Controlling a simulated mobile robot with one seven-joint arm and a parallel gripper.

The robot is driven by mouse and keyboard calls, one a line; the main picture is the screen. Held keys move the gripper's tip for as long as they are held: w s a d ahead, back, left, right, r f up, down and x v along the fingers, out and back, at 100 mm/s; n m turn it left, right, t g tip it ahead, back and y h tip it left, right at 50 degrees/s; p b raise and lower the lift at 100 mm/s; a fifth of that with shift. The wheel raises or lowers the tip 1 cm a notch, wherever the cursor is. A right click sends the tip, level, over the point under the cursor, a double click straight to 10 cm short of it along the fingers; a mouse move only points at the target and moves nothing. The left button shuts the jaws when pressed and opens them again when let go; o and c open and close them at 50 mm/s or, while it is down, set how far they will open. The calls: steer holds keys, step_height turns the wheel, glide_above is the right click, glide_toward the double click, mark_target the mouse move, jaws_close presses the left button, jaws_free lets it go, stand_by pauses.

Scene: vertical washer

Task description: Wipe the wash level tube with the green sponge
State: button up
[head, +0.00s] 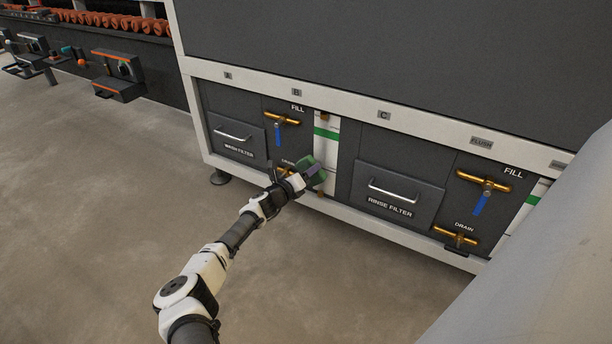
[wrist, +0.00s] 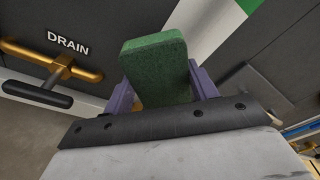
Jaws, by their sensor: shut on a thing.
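My gripper (head: 308,172) is shut on the green sponge (head: 317,176), at the lower part of the wash level tube (head: 326,147). The tube is a white upright strip with a green band near its top, between the wash and rinse sections. In the wrist view, the sponge (wrist: 155,68) stands between the purple fingers of my gripper (wrist: 160,92). The white strip with its green end (wrist: 212,28) runs behind the sponge to the upper right. I cannot tell whether the sponge touches the tube.
The wash drain valve (wrist: 55,62) is close to the left of my gripper. The wash fill valve (head: 281,120) and wash filter drawer (head: 236,137) are up and left. The rinse filter drawer (head: 395,190) is to the right. Bare floor lies in front.

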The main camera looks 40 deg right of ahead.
mark_target(318, 177)
steer(key=shift+w+d+b, duration=0.15)
steer(key=shift+d+b, duration=0.3)
steer(key=shift+s+d+r+p, duration=0.1)
steer(key=shift+s+d+p, duration=0.2)
steer(key=shift+s+p, duration=0.35)
steer(key=shift+s+d+r+p, duration=0.1)
steer(key=shift+s+d+p, duration=0.25)
steer(key=shift+s, duration=0.5)
steer(key=shift+s+d+f, duration=0.1)
steer(key=shift+s+f, duration=0.05)
steer(key=shift+s, duration=0.2)
steer(key=shift+d+f, duration=0.1)
steer(key=shift+w+a+b, duration=0.3)
steer(key=shift+w+b, duration=0.05)
steer(key=shift+w, duration=0.35)
steer(key=shift+w+a+b, duration=0.3)
steer(key=shift+w+b, duration=0.1)
steer(key=shift+w, duration=0.25)
steer(key=shift+w+a+b, duration=0.3)
steer(key=shift+w+b, duration=0.05)
steer(key=shift+w, duration=0.35)
steer(key=shift+c, duration=0.5)
steer(key=shift+s, duration=0.1)
